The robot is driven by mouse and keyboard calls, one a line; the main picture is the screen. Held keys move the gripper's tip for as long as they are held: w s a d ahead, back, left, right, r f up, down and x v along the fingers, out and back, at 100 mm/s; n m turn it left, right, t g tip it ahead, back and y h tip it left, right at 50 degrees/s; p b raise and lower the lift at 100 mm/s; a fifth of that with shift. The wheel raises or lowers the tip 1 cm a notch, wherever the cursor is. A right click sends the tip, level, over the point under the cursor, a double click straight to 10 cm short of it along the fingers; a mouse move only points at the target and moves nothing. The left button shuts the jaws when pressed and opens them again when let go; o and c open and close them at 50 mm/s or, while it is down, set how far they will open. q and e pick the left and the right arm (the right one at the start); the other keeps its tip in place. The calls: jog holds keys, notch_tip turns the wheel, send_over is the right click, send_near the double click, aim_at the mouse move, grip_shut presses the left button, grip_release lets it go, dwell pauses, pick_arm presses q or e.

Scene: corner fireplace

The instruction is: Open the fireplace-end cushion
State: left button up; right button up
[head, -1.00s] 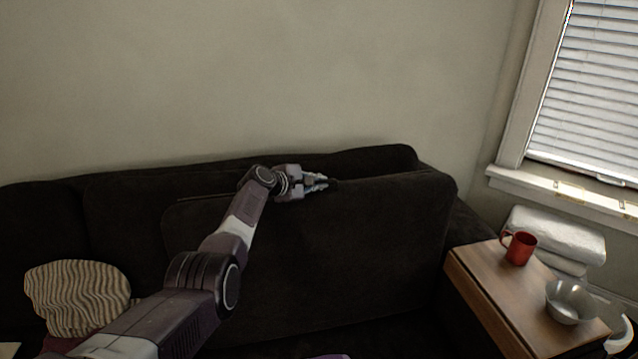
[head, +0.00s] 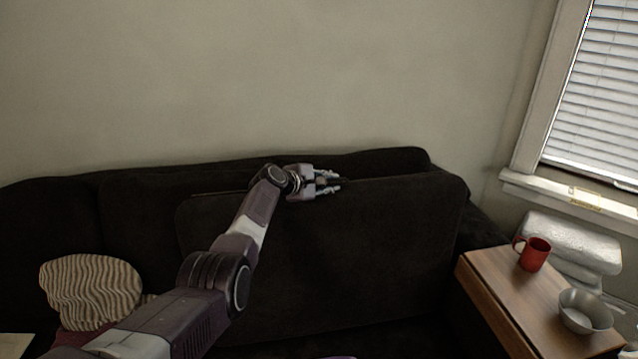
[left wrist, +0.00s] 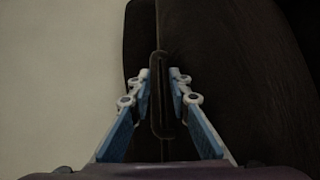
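The dark back cushion (head: 350,250) stands upright at the right part of the dark sofa, with a dark gap between its top edge and the sofa back (head: 385,162). My left gripper (head: 335,182) is at the cushion's top edge. In the left wrist view, its two blue-padded fingers (left wrist: 160,75) are spread on either side of a long, narrow dark handle (left wrist: 161,115) along that edge. I see no firm grip on it. The cushion also shows in the left wrist view (left wrist: 225,60). My right gripper is out of view.
A wooden side table (head: 490,295) at the right holds a red mug (head: 535,254) and a metal bowl (head: 585,312). White folded items (head: 570,242) lie behind it, under the window. A striped pillow (head: 90,290) is at the left. A plain wall is behind the sofa.

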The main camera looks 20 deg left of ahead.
pick_arm(q)
jog(key=v, duration=1.2)
jog(key=shift+w+f, duration=0.1)
dwell(0.4)
